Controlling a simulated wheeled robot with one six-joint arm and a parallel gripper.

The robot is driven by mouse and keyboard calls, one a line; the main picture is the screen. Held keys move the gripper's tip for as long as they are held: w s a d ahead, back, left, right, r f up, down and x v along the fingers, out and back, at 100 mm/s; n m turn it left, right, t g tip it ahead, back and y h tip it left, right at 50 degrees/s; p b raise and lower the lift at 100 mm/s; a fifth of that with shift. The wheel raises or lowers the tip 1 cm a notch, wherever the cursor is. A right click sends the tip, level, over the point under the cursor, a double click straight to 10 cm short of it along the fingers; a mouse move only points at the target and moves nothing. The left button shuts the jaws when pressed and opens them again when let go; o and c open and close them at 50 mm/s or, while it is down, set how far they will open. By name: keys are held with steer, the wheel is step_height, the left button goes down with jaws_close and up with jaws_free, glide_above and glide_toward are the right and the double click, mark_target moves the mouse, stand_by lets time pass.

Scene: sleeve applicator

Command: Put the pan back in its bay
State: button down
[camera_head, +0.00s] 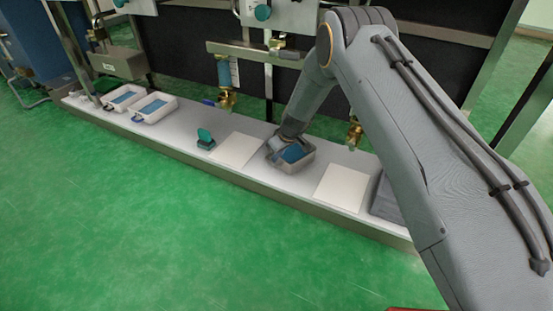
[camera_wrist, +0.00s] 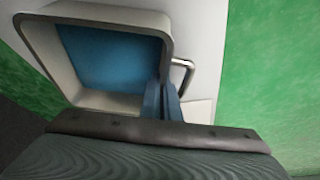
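A pale pan (camera_head: 309,160) with a blue inside is on the long white shelf (camera_head: 180,136), between two pale square plates. It fills the upper left of the wrist view (camera_wrist: 90,10), with a metal loop handle (camera_wrist: 187,68) on its right side. My gripper (camera_head: 275,150) is down at the pan's left side in the head view. In the wrist view its two narrow fingers (camera_wrist: 164,86) are close together at the pan's rim, beside the handle. Whether they grip the handle is hidden. No bay is clearly marked out.
The square plates (camera_head: 236,149) and (camera_head: 342,188) lie flat on either side. A small teal item (camera_head: 205,138) and two more blue-filled pans (camera_head: 154,107) stand farther left. Brass nozzles (camera_head: 227,98) hang above the shelf. Open green floor (camera_head: 130,220) lies in front.

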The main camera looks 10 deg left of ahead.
steer(key=shift+r, duration=0.1)
steer(key=shift+f, duration=0.2)
steer(key=c, duration=2)
jaws_free()
steer(key=p+v, duration=0.4)
steer(key=v, duration=0.3)
steer(key=shift+d+r, duration=0.1)
steer(key=shift+r, duration=0.3)
